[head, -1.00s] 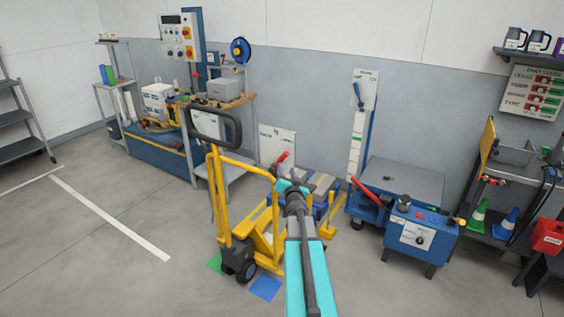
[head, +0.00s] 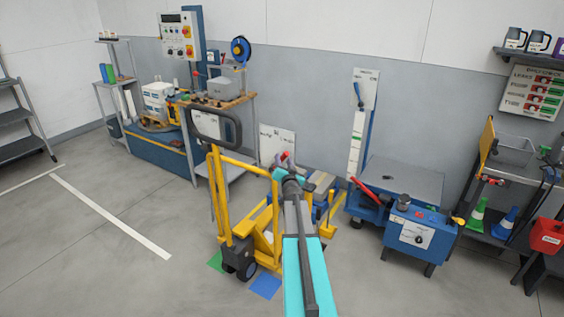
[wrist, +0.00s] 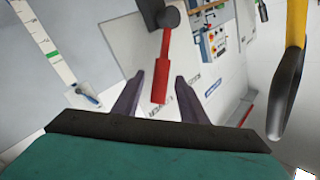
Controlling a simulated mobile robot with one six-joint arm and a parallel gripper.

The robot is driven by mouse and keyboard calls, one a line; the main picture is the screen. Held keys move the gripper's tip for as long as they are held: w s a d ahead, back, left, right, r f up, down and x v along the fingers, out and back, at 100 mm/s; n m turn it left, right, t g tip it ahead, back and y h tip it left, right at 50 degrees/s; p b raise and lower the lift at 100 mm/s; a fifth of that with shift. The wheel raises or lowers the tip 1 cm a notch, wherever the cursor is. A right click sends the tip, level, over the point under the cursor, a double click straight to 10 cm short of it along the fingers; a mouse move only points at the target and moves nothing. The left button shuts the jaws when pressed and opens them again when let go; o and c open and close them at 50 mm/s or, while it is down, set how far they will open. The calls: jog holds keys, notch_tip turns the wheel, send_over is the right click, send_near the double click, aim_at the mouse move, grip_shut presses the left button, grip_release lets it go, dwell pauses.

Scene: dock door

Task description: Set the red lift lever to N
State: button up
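The red lift lever (wrist: 162,76) shows in the wrist view as a red bar with a dark round end at the top, in front of a white lettered panel (wrist: 125,45). My gripper (wrist: 160,77) is open, with one dark finger on each side of the lever's lower end and gaps between. Whether a finger touches it I cannot tell. In the head view a small red part of the lever (head: 286,155) shows beside the white panel (head: 277,143), above my turquoise wrist. My arm hides the rest, and the lettering is too blurred to read the lever's setting.
A yellow pallet truck (head: 262,242) with a black loop handle (head: 238,128) stands close left of my arm; the handle is near at right in the wrist view (wrist: 287,95). A blue lift table (head: 408,175) and blue control unit (head: 418,240) stand right. Floor at left is open.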

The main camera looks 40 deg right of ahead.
jog(key=shift+w+d, duration=0.2)
jog(key=shift+w, duration=0.1)
